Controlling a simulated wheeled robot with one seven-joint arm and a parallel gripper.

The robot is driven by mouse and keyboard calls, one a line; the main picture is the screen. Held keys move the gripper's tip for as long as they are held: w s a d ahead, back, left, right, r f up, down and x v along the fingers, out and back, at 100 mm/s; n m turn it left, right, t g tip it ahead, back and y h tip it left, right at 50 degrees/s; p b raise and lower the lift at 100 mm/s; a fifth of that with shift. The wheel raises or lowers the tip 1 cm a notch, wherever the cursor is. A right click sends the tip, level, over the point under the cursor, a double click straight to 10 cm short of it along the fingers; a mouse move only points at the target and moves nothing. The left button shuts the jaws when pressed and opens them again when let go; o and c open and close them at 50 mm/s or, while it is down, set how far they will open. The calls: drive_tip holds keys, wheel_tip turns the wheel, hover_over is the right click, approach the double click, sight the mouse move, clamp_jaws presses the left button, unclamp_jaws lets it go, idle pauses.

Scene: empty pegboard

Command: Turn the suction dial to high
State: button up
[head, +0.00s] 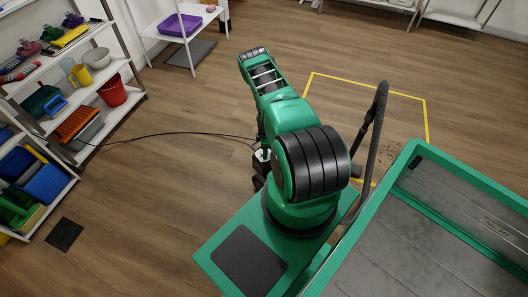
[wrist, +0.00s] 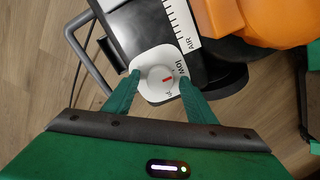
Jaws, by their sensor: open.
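The suction dial (wrist: 154,76) is a round, pale knob with a short red mark, on a white plate on a black machine (wrist: 150,35). Lettering that seems to read LOW, turned over in the picture, is at the plate's right side; another small label by the lower edge is too small to read. My gripper (wrist: 160,82) is open, its two green fingers on either side of the dial. I cannot tell whether they touch it.
An orange, rounded part (wrist: 275,22) and a grey tube handle (wrist: 88,50) flank the dial. A black cable (head: 150,135) runs over the floor to the left shelves (head: 130,75). A yellow floor outline (head: 365,84) with dark debris (head: 390,152) lies to the right.

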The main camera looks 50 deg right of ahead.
drive_tip(key=c, duration=1)
drive_tip(key=shift+c, duration=0.2)
